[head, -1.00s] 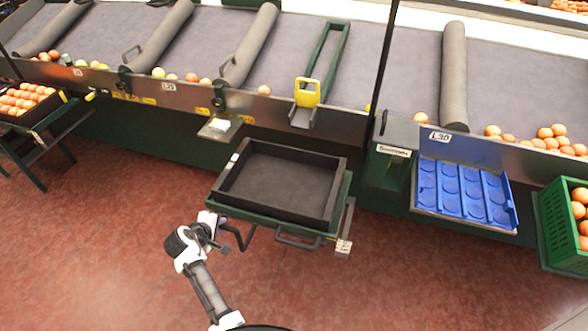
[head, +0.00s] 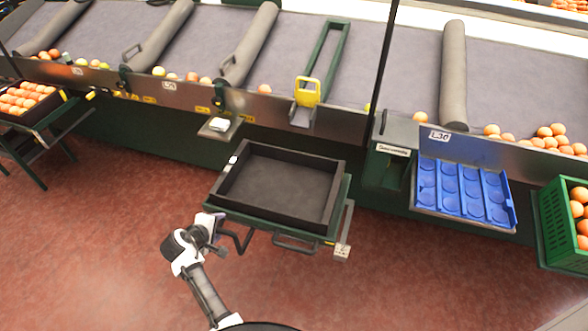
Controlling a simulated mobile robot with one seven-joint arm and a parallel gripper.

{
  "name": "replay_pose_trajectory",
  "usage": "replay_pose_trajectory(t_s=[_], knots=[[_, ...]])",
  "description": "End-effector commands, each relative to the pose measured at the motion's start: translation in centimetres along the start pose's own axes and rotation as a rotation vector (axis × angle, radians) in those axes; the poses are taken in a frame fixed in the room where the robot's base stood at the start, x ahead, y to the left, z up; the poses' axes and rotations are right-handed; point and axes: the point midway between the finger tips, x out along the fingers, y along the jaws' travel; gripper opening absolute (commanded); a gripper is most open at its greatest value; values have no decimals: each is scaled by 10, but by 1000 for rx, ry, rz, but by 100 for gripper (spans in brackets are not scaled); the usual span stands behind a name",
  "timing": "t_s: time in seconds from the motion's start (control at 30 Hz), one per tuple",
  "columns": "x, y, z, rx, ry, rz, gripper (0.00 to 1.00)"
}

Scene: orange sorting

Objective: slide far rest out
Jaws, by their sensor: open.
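A black, empty tray (head: 236,209) sits on a green-framed rest (head: 222,207) that stands out from the sorting line, near the middle of the head view. Dark looped handles (head: 293,244) show along the rest's front edge. A pale metal bar with a small block (head: 342,252) is at its right side. My gripper (head: 217,238) is open, just off the rest's front left corner, beside a dark handle loop. I cannot tell whether it touches the loop. The fingers are small and partly hidden by my wrist.
A blue tray (head: 462,194) lies on a shelf to the right, with a green crate (head: 563,225) of oranges beyond it. A tray of oranges (head: 24,107) stands on a stand at the far left. The red floor in front is clear.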

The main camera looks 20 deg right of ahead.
Motion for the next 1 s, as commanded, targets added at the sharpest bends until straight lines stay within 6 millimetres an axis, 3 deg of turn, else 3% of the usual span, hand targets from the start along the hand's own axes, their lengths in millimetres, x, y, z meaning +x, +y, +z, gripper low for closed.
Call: replay_pose_trajectory(t_s=[0.57, 0.63, 0.7, 1.0], knots=[[-34, 38, -1, 5, 4, 8, 55], [-39, 44, -1, 6, 5, 11, 58], [-42, 48, -1, 6, 5, 13, 55], [-46, 48, 0, 2, 1, 3, 55]])
